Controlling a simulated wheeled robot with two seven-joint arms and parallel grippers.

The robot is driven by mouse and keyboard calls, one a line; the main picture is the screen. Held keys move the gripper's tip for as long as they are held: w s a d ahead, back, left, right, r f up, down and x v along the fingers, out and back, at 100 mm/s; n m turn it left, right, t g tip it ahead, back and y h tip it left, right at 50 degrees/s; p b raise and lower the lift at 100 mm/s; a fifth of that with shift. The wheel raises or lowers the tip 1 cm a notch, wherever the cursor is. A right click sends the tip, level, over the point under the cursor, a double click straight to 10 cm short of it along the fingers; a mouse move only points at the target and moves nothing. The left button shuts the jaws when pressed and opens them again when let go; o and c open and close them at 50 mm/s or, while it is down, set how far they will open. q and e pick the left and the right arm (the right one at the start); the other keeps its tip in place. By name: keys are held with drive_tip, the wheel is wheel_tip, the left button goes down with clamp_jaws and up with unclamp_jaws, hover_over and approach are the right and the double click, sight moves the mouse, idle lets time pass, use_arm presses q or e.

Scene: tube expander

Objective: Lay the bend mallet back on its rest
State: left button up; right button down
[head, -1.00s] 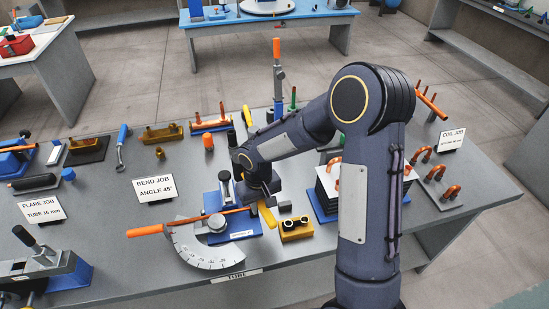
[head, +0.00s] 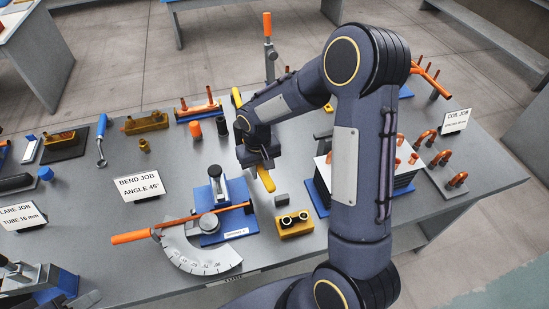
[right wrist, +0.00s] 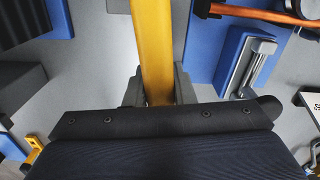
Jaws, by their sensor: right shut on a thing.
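My right gripper (head: 261,160) is shut on a yellow bar, which I take for the bend mallet (head: 267,181). Its near end sticks out from under the gripper, just right of the blue bender base. In the right wrist view the bar (right wrist: 153,45) runs from the top edge down between the fingers (right wrist: 155,90). The mallet's other end is hidden by the gripper and arm. Another yellow piece (head: 238,97) shows beyond the arm; I cannot tell whether it belongs to the mallet. I cannot make out the rest for certain. My left gripper is not in view.
The blue bender base (head: 233,224) with its angle scale (head: 200,257) and orange-handled lever (head: 135,236) stands left of the gripper. A brass block (head: 295,226) and a small dark block (head: 281,200) are near the mallet. A dark stack on blue (head: 318,196) stands to the right.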

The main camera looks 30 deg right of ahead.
drive_tip(key=m, duration=0.2)
hover_over(275, 177)
drive_tip(key=s, duration=0.2)
drive_tip(key=shift+w+a+f+b, duration=0.15)
drive_tip(key=shift+a+f+b, duration=0.05)
drive_tip(key=shift+a+b, duration=0.3)
wheel_tip(275, 177, down, 6)
drive_tip(key=b, duration=0.5)
drive_tip(key=shift+f+b, duration=1.05)
idle(0.7)
drive_tip(key=c, duration=1.1)
unclamp_jaws()
drive_tip(key=shift+c, duration=0.2)
